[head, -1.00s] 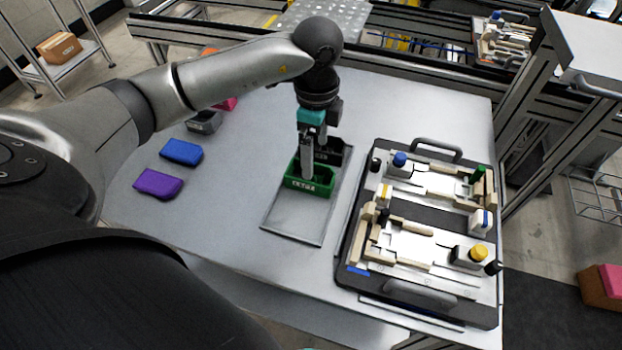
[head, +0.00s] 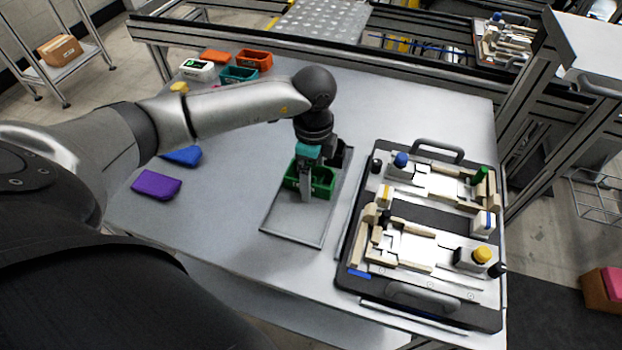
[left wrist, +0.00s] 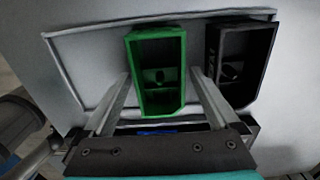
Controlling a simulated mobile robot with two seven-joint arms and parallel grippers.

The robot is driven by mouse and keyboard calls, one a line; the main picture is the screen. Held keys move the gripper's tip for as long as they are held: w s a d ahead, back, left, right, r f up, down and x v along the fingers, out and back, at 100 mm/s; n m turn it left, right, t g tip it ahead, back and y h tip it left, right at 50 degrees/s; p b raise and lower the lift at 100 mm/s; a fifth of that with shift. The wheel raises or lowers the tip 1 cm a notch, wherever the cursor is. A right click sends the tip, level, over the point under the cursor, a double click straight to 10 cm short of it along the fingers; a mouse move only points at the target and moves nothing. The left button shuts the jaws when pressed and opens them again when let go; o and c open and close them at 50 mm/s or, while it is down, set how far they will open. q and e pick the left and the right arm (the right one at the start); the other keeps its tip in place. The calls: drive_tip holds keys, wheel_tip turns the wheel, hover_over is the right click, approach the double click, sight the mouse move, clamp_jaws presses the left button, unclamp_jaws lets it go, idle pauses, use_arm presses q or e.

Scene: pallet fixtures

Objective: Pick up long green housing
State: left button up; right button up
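The long green housing (head: 321,188) is an open-topped box on a shallow grey tray (head: 290,222) in the middle of the table. It also shows in the left wrist view (left wrist: 158,48), between my fingers. My left gripper (head: 306,192) points down at the housing. In the left wrist view, its two fingers (left wrist: 160,78) are spread, one on each side of the housing, with narrow gaps. Part of the housing is hidden behind the gripper in the head view. My right gripper is not in view.
A black housing (left wrist: 245,62) stands close on the right of the green one. A dark pallet (head: 420,207) with fixtures lies right of the tray. Blue (head: 184,156) and purple (head: 157,184) pieces lie left; teal (head: 240,75) and orange (head: 254,60) boxes stand at the back left.

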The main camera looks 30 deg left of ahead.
use_arm(q)
drive_tip(key=c, duration=1.4)
drive_tip(key=shift+r, duration=0.1)
